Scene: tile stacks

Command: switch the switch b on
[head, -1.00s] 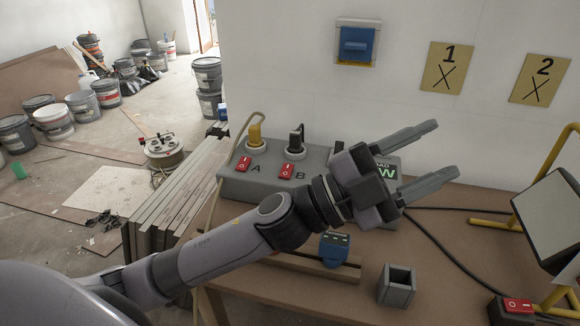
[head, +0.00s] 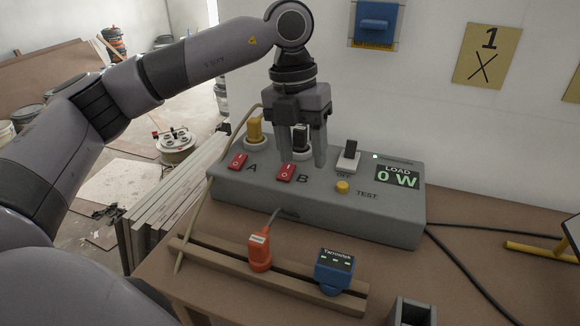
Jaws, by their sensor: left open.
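The red rocker switch B (head: 286,172) sits on the front of the grey power box (head: 322,205), left of the printed letter B. My left gripper (head: 302,163) points down over the box beside switch B, with one finger just behind the switch and the other to its right. Its jaws are open and hold nothing. I cannot tell whether a finger touches the switch. A black plug (head: 301,138) behind switch B is partly hidden by the gripper. My right gripper is not in view.
Red switch A (head: 238,161) and a yellow plug (head: 255,130) are to the left. A black lever (head: 349,155) and yellow test button (head: 342,187) are to the right. An orange plug (head: 259,250) and a blue device (head: 333,270) stand on a wooden rail in front.

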